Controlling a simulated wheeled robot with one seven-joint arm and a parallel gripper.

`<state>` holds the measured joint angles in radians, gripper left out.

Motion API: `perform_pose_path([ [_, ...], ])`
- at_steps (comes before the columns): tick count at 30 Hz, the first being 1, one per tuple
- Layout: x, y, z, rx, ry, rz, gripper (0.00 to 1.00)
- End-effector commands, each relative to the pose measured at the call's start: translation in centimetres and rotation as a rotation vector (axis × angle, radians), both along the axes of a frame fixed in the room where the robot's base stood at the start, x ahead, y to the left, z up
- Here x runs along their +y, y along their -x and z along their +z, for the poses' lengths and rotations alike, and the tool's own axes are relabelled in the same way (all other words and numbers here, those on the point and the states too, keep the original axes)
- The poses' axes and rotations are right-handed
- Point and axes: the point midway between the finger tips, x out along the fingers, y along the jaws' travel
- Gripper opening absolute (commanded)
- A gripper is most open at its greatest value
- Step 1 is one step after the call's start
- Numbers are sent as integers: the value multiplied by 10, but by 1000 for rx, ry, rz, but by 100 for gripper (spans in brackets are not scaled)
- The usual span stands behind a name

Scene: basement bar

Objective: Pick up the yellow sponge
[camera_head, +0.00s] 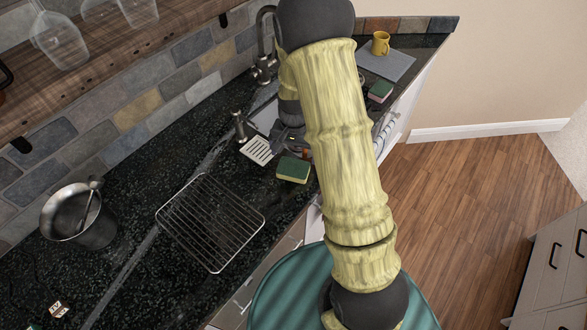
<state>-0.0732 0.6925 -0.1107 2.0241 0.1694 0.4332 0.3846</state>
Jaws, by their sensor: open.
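The yellow sponge (293,170) has a dark green top and a yellow side. It lies on the dark speckled counter near its front edge, just left of my arm. My gripper (291,147) is open and sits just beyond the sponge, over the counter by the sink. It is small in view, and I cannot tell whether its fingers touch the sponge. A second sponge (380,91), green on top with a pinkish side, lies farther back to the right of my arm.
A wire rack (210,222) and a metal bucket (80,217) stand on the counter to the left. The faucet (264,62) rises behind. A yellow mug (380,44) stands on a grey mat (398,66).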

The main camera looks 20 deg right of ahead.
Motion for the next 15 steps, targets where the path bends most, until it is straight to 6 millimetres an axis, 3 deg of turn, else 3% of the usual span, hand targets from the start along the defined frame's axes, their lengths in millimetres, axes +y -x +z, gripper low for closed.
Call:
perform_pose_path([
  [7, -1, 1, -5, 3, -1, -2, 100],
  [15, 1, 4, -34, 5, 0, -1, 100],
])
